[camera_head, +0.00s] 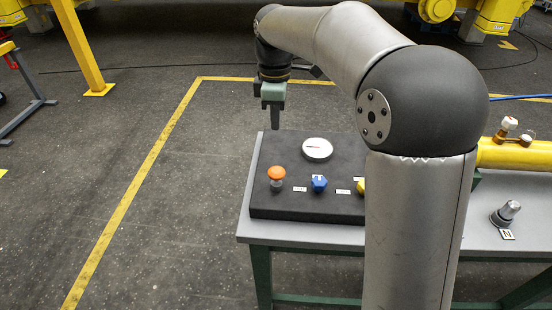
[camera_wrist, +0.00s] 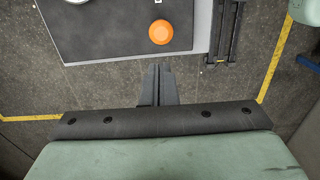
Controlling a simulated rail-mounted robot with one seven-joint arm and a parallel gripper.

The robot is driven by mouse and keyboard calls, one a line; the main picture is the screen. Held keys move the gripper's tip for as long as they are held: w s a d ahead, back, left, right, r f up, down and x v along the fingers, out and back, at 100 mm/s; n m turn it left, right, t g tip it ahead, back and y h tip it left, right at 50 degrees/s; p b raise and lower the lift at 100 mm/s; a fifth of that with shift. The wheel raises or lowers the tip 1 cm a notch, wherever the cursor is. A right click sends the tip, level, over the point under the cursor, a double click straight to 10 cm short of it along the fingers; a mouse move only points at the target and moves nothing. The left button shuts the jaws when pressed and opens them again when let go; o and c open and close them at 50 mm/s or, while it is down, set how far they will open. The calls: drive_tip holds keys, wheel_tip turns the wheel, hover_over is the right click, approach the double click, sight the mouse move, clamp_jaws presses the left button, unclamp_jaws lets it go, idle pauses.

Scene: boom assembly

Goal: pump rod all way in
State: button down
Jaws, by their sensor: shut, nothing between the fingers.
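The orange knob (camera_head: 276,173) sits on a short grey stem that stands up from the front left of a black panel (camera_head: 330,205). It is probably the pump rod's cap. In the wrist view the orange knob (camera_wrist: 160,32) shows from above, near the panel's edge. My gripper (camera_head: 275,126) is shut and empty, pointing down above the panel's far left edge, behind the knob in the head view. In the wrist view its fingertips (camera_wrist: 157,68) are together, a little apart from the knob in the picture. The stem is hidden there under the knob.
A round gauge (camera_head: 317,149), a blue knob (camera_head: 319,183) and a partly hidden yellow knob (camera_head: 361,187) are on the panel. My arm hides the panel's right part. A grey lever (camera_head: 506,213) and a yellow pipe (camera_head: 515,154) are at right. Floor left of the table is clear.

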sight(276, 170)
wheel_tip(276, 170, down, 14)
drive_tip(key=shift+s+r, duration=0.1)
drive_tip(key=shift+s, duration=0.05)
idle(0.3)
wheel_tip(276, 170, down, 3)
drive_tip(key=shift+d+b, duration=0.1)
drive_tip(key=shift+b, duration=0.6)
drive_tip(key=shift+s, duration=0.1)
drive_tip(key=shift+r+p, duration=0.2)
drive_tip(key=shift+p, duration=0.1)
wheel_tip(276, 170, up, 14)
drive_tip(key=p, duration=0.2)
drive_tip(key=shift+w, duration=0.25)
idle(0.6)
